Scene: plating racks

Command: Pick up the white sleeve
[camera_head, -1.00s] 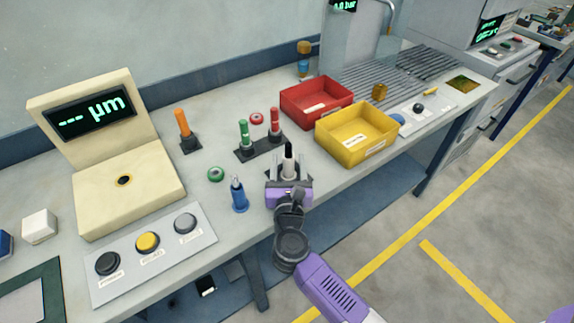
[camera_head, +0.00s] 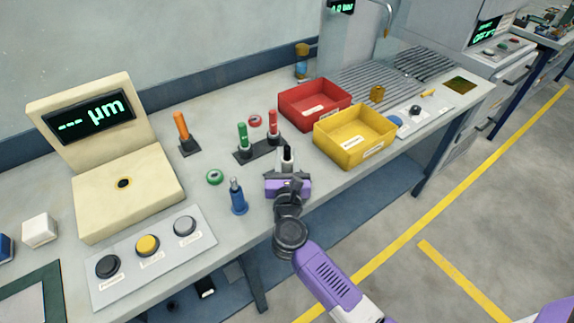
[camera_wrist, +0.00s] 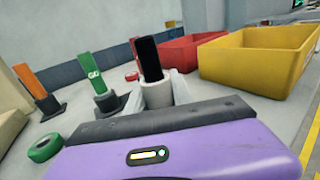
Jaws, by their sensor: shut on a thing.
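The white sleeve (camera_wrist: 157,95) is a short, upright cylinder around a black post (camera_wrist: 150,57), whose top sticks out above it in the wrist view. In the head view the sleeve (camera_head: 286,163) is small and partly hidden by my gripper. My gripper (camera_head: 287,168) is shut on the sleeve, with its pale fingers on either side of it in the wrist view. The post's base is hidden behind my gripper.
A blue piece (camera_head: 238,198) stands left of my gripper. A yellow bin (camera_head: 352,155) and a red bin (camera_head: 296,118) are to the right. A green ring (camera_head: 215,177) lies on the bench.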

